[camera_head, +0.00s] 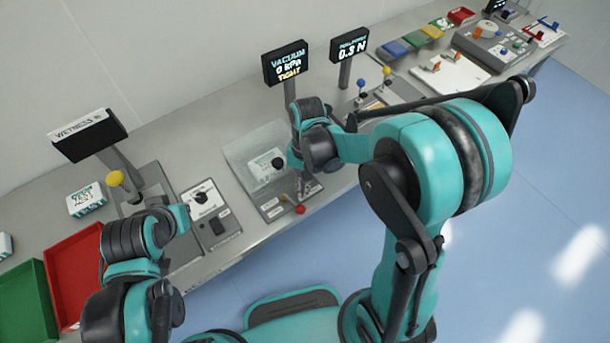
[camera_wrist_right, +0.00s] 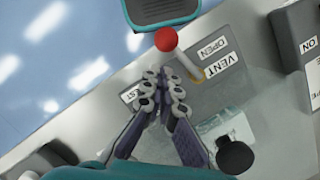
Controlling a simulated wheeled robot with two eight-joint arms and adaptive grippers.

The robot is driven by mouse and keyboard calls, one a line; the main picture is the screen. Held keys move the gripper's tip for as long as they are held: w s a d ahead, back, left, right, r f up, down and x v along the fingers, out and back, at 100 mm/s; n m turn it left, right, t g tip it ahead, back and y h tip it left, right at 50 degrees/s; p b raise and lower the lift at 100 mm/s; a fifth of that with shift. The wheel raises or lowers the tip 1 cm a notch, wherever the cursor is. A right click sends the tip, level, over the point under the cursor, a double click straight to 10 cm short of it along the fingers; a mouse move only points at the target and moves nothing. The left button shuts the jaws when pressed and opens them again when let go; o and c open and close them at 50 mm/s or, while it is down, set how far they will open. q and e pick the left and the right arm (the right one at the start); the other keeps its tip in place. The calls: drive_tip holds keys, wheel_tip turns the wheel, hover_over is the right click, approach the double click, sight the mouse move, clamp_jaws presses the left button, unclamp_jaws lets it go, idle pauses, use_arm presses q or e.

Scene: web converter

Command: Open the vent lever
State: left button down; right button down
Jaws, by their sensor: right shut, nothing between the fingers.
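The vent lever has a red ball knob (camera_wrist_right: 166,39) on a pale shaft. It stands on a grey panel beside labels reading VENT and OPEN (camera_wrist_right: 212,46); the knob also shows in the head view (camera_head: 300,209). The shaft leans toward the upper left in the wrist view. My right gripper (camera_wrist_right: 163,88) is shut and empty, its fingertips close to the lever but apart from the knob. In the head view the right gripper (camera_head: 303,188) is over the panel, partly hidden by its own wrist. My left arm's end (camera_head: 178,216) is at the left, its fingers unclear.
A black knob (camera_wrist_right: 236,156) is near my right fingers. A vacuum display (camera_head: 287,64) reading 0 kPa TIGHT stands behind. Floor is free in front of the bench.

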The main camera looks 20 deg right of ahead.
sight(294, 204)
drive_tip(key=shift+s+a+f, duration=0.1)
drive_tip(key=shift+s+a, duration=0.15)
drive_tip(key=shift+s, duration=0.35)
drive_tip(key=shift+s+a+f+m+b, duration=0.15)
drive_tip(key=shift+s+a+m+b, duration=0.15)
drive_tip(key=shift+s+a+m, duration=0.35)
drive_tip(key=shift+s+d, duration=0.1)
drive_tip(key=shift+s, duration=0.05)
